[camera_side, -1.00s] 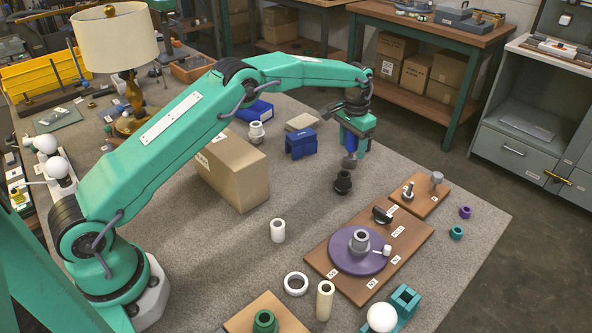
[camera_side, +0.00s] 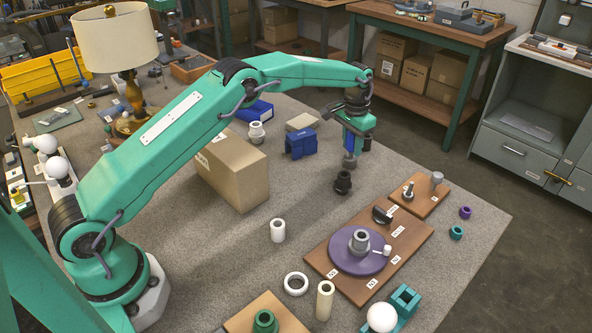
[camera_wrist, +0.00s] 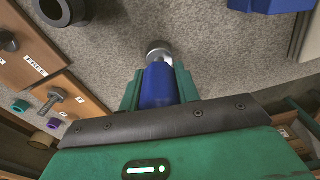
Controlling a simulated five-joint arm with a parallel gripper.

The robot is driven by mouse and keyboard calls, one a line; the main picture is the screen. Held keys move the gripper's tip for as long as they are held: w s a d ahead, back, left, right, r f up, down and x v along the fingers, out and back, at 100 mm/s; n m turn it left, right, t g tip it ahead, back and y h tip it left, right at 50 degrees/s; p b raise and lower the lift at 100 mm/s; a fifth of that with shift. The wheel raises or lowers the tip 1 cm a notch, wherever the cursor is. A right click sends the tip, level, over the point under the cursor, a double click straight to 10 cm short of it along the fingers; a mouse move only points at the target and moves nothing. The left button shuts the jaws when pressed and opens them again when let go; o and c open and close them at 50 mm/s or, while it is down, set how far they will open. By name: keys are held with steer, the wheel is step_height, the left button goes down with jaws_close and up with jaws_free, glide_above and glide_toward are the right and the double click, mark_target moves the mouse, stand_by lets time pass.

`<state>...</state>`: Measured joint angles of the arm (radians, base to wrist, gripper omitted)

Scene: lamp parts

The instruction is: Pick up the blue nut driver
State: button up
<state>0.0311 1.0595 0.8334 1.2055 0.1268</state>
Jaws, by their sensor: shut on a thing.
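My gripper (camera_side: 355,143) hangs above the bench, with its arm reaching across from the left. In the wrist view its green fingers (camera_wrist: 158,90) are shut on the blue nut driver (camera_wrist: 158,83). The driver's blue handle sits between the fingers, and its grey metal tip (camera_wrist: 158,55) sticks out beyond them. In the side view the blue handle (camera_side: 350,141) shows at the fingers and the grey tip (camera_side: 350,160) points down. A black ring-shaped part (camera_side: 343,182) stands on the bench just below the tip; I cannot tell whether they touch.
A blue block-like holder (camera_side: 301,144) and a cardboard box (camera_side: 232,170) stand left of my gripper. A wooden board with a purple disc (camera_side: 345,258) lies in front. A smaller board with a bolt (camera_side: 425,205) is to the right. Grey bench lies bare between them.

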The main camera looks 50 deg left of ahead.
steer(key=shift+r, duration=0.1)
steer(key=shift+r, duration=2.1)
steer(key=s+d+r, duration=0.6)
steer(key=d, duration=0.4)
steer(key=shift+s+r, duration=0.15)
steer(key=shift+r, duration=0.2)
steer(key=shift+a, duration=0.15)
